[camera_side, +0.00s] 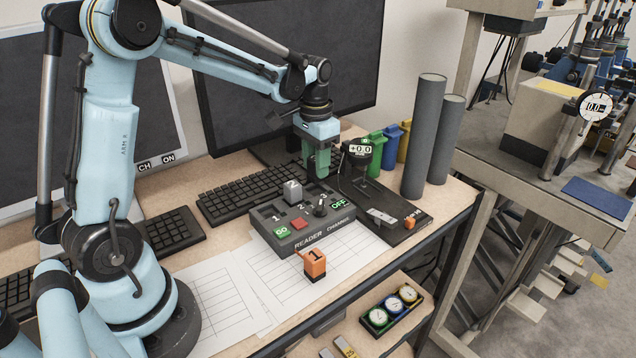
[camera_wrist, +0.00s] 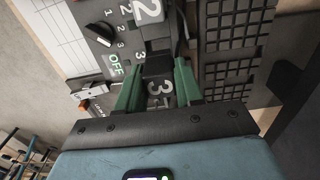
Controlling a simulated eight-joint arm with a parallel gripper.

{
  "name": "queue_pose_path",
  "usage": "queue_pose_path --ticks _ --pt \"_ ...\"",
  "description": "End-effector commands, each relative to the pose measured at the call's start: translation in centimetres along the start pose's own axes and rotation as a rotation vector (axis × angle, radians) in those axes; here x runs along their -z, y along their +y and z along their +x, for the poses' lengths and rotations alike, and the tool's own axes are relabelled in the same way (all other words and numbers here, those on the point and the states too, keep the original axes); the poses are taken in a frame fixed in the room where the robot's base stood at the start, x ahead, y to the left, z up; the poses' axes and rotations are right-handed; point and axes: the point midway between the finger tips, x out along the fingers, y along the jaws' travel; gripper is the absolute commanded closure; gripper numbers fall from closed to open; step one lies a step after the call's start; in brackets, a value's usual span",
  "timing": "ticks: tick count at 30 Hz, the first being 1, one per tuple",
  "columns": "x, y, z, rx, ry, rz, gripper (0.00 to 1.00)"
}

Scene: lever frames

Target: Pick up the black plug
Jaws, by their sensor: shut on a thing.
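The black plug (camera_wrist: 160,92), marked with a pale 3, sits between the green fingers of my gripper (camera_wrist: 157,77) in the wrist view. My gripper is shut on it. In the side view my gripper (camera_side: 317,163) points down at the back of the dark grey reader box (camera_side: 300,229), and its fingers hide most of the plug. I cannot tell whether the plug is seated in the box or just above it. A grey plug (camera_side: 293,191) marked 2 stands in the box, left of my gripper. An orange plug (camera_side: 314,265) marked 1 stands on the paper in front.
A gauge (camera_side: 360,150) reading +0.0 stands close right of my gripper. Keyboards (camera_side: 244,194) lie to the left, and a monitor (camera_side: 290,60) is behind. Two tall grey cylinders (camera_side: 425,135) and several coloured bins stand to the right. Paper sheets (camera_side: 225,300) cover the front.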

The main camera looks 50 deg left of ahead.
Motion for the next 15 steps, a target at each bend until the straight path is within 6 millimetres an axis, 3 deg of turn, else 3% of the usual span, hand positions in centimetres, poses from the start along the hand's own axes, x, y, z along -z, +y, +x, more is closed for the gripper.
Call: queue_pose_path --ticks 9,15 --pt "-2.1 7.0 -4.3 0.0 0.0 0.006 0.94" --pt "-2.9 9.8 -6.1 0.0 0.0 0.004 0.94"
